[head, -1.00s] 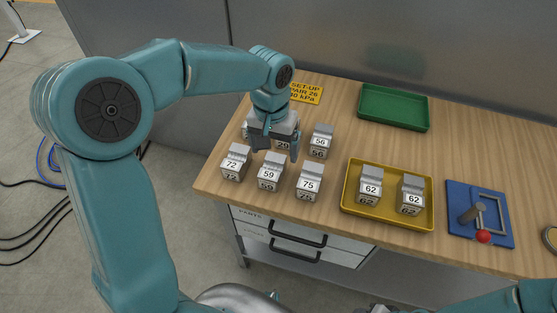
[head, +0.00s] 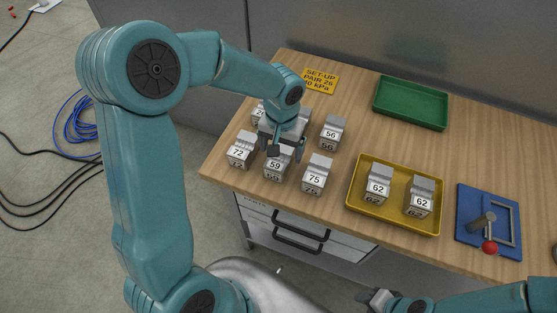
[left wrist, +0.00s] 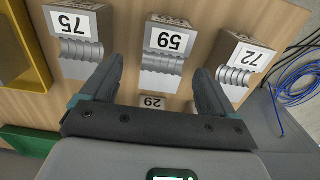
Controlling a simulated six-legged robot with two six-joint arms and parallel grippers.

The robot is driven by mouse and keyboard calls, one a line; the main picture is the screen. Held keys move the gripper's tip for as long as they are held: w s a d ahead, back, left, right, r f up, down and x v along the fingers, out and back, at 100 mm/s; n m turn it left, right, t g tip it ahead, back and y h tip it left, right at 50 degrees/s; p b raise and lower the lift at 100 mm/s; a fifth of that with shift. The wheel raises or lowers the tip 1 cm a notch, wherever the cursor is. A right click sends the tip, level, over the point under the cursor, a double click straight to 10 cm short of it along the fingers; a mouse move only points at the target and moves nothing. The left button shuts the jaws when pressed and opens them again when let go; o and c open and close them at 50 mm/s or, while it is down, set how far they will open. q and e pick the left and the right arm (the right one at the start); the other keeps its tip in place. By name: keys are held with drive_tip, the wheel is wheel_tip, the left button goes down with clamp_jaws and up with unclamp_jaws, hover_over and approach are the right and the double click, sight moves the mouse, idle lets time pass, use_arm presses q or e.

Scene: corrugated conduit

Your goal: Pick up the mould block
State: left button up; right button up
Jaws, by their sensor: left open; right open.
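Grey mould blocks with ribbed tops and white number labels stand on the wooden bench. In the head view they include 72 (head: 241,150), 59 (head: 277,165), 75 (head: 316,175) and 56 (head: 332,134). My left gripper (head: 286,152) is open, pointing down at block 59 and partly covering the back row. In the left wrist view block 59 (left wrist: 165,55) lies ahead between the open fingers (left wrist: 160,78), with 75 (left wrist: 80,40) and 72 (left wrist: 243,65) outside them. Block 29 (left wrist: 152,102) is mostly hidden by the gripper. My right gripper (head: 376,299) is open, low at the bottom edge.
A yellow tray (head: 395,221) holds two blocks marked 62. A green tray (head: 411,103) is empty. A blue fixture (head: 489,222) with a red-knobbed lever stands at right. A yellow sign (head: 320,81) reads "SET-UP PAIR 26". Cables lie on the floor at left.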

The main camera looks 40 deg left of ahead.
sight(280, 159)
use_arm(q)
drive_tip(key=f, duration=0.3)
drive_tip(key=f+p, duration=0.1)
drive_tip(key=f, duration=0.1)
drive_tip(key=shift+s+a+f, duration=0.1)
drive_tip(key=shift+s+a, duration=0.15)
drive_tip(key=shift+a, duration=0.05)
drive_tip(key=shift+w+d+f, duration=0.1)
drive_tip(key=shift+w, duration=0.1)
drive_tip(key=shift+s, duration=0.1)
drive_tip(key=c, duration=1.6)
drive_tip(key=shift+c, duration=0.2)
